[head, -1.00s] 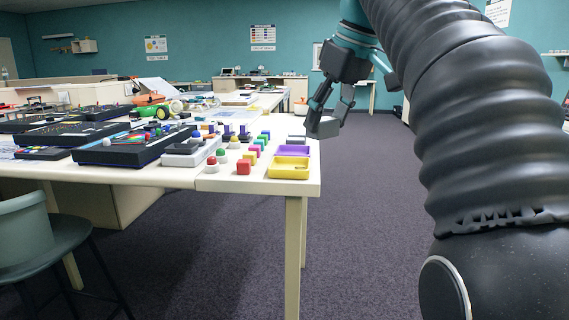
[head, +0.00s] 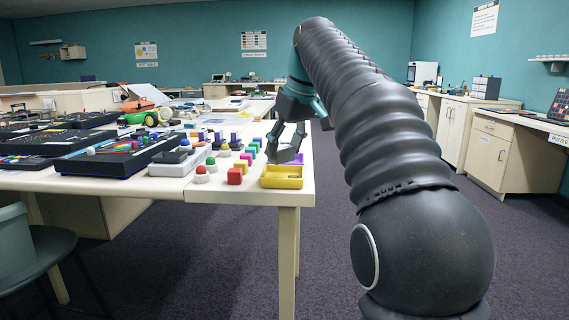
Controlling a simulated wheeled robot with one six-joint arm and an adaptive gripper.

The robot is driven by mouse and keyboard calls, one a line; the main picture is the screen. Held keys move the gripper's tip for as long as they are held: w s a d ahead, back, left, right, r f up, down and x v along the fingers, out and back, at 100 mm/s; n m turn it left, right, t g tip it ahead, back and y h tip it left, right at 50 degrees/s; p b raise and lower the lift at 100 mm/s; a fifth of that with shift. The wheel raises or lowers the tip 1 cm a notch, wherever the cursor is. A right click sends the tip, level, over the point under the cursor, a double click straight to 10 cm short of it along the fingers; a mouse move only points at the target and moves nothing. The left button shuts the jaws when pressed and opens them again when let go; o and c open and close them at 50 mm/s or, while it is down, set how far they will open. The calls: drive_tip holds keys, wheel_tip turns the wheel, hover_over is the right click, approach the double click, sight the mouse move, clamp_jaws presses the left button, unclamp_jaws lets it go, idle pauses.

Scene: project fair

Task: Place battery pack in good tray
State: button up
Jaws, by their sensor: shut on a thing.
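My gripper (head: 284,146) is at the right end of the long table, shut on a small grey block (head: 286,156), which looks to be the battery pack. The block appears just above or behind the yellow tray (head: 283,183); the exact height and gap are unclear. The yellow tray is at the near right corner and its inside looks empty. A purple tray (head: 304,158) lies just behind it, mostly hidden by my gripper and the block. No label telling which tray is the good one can be read.
Coloured blocks and domed buttons stand left of the trays, including a red cube (head: 235,176). Black boards (head: 122,157) fill the table's left part. Open carpet (head: 400,200) lies to the right.

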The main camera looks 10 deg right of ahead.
sight(286, 157)
drive_tip(key=shift+f+b, duration=0.65)
drive_tip(key=shift+f, duration=1.3)
drive_tip(key=shift+f, duration=0.1)
drive_tip(key=o, duration=1.2)
drive_tip(key=p+v, duration=0.2)
drive_tip(key=v, duration=1)
drive_tip(key=s+a+f+m+h, duration=0.1)
drive_tip(key=s+f+m, duration=0.1)
drive_tip(key=s+f, duration=1.1)
drive_tip(key=s+a+f+m+t+h, duration=0.1)
drive_tip(key=s+f+m, duration=0.2)
drive_tip(key=s+f, duration=1)
wheel_tip(286, 157, down, 7)
drive_tip(key=shift+f+t, duration=0.15)
drive_tip(key=shift+t, duration=0.15)
drive_tip(key=shift+a, duration=0.1)
